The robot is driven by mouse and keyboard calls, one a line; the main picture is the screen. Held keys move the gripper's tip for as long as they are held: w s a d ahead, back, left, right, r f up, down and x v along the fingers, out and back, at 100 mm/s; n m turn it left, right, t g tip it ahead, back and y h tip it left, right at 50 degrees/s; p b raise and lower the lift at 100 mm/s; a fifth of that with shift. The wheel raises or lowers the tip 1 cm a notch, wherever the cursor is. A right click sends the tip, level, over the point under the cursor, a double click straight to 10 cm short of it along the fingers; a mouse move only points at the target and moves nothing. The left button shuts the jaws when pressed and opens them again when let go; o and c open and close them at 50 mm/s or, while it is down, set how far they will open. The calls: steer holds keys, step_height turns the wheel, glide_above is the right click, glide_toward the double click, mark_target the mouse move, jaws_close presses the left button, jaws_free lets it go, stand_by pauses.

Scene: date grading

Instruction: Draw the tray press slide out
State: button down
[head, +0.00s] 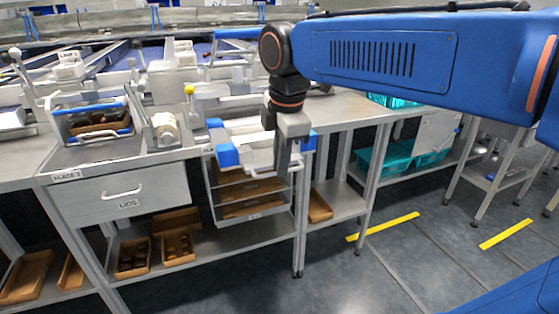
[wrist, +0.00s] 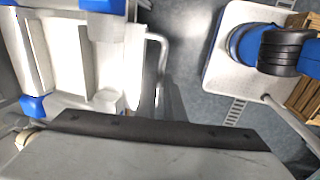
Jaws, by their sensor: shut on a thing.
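The tray press slide (head: 245,158) is a pale plate with blue corner blocks at the bench front, in the middle of the head view. It sticks out past the bench edge above an open-sided shelf unit. In the wrist view the slide (wrist: 75,55) fills the upper left, with a thin metal bar handle (wrist: 162,65) along its right side. My gripper (head: 284,165) points down at the slide's front right and is shut on the handle. The grip itself is hidden; in the wrist view a large grey and black part covers the bottom.
A drawer marked LIDS (head: 125,194) sits left of the slide, under the bench. Wooden boxes (head: 178,250) stand on the lower shelf. Teal crates (head: 385,160) are at the right. The floor (head: 390,270) in front right is clear, with yellow strips.

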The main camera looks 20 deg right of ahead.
steer(key=c, duration=2.2)
jaws_free()
steer(key=shift+o, duration=0.2)
steer(key=shift+r, duration=0.15)
steer(key=s+r, duration=0.3)
steer(key=r, duration=1.3)
steer(key=shift+s+r, duration=0.15)
steer(key=shift+r, duration=0.25)
steer(key=s+d+f+m+t, duration=0.1)
steer(key=s+d+f+m, duration=0.1)
steer(key=f+m, duration=0.4)
steer(key=s+d+f+m, duration=0.3)
steer(key=f+m, duration=0.3)
steer(key=f, duration=0.9)
steer(key=s+d+f+m+t, duration=0.1)
steer(key=s+f+m, duration=0.3)
steer(key=f, duration=0.6)
steer(key=shift+s+d+f+m+t, duration=0.35)
steer(key=shift+d+m, duration=0.3)
steer(key=shift+m, duration=0.35)
